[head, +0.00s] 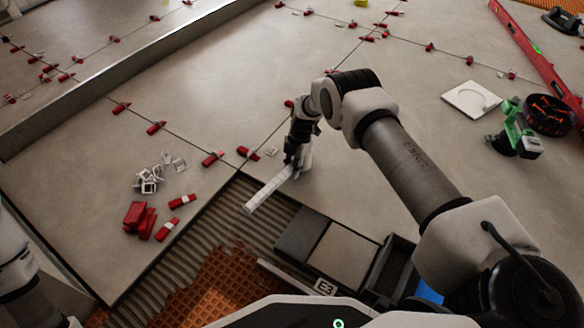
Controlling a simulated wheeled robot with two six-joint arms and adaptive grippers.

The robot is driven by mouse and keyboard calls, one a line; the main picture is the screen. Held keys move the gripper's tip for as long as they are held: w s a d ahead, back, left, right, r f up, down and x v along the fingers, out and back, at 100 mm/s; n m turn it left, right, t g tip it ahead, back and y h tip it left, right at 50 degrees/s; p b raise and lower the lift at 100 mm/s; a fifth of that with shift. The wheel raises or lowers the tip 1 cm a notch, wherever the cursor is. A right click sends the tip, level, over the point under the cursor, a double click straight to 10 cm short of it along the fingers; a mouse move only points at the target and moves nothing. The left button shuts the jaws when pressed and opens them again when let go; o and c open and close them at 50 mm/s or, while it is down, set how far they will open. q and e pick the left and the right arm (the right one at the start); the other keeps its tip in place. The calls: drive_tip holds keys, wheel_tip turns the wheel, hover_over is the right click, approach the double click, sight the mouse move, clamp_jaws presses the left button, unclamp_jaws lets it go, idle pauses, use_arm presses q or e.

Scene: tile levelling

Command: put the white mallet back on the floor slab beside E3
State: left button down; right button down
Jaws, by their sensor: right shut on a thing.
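My right gripper (296,166) reaches down near the middle of the head view. It is shut on the white mallet (266,192), whose long pale part points down and left, over the edge between a floor slab (345,190) and the ribbed adhesive bed. The gripper hides part of the mallet, and I cannot tell whether the mallet touches the slab.
Red wedges (140,218) and white clips (152,178) lie on the left slab (70,215). A dark open box (390,268) stands right of the grey pieces. A white square plate (471,99), a green tool (517,130) and a red level (540,55) are at right. Bare slab lies top centre.

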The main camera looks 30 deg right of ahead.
drive_tip(key=shift+f, duration=0.25)
drive_tip(key=c, duration=0.9)
unclamp_jaws()
use_arm(q)
drive_tip(key=shift+r, duration=0.1)
use_arm(e)
drive_tip(key=v, duration=1.2)
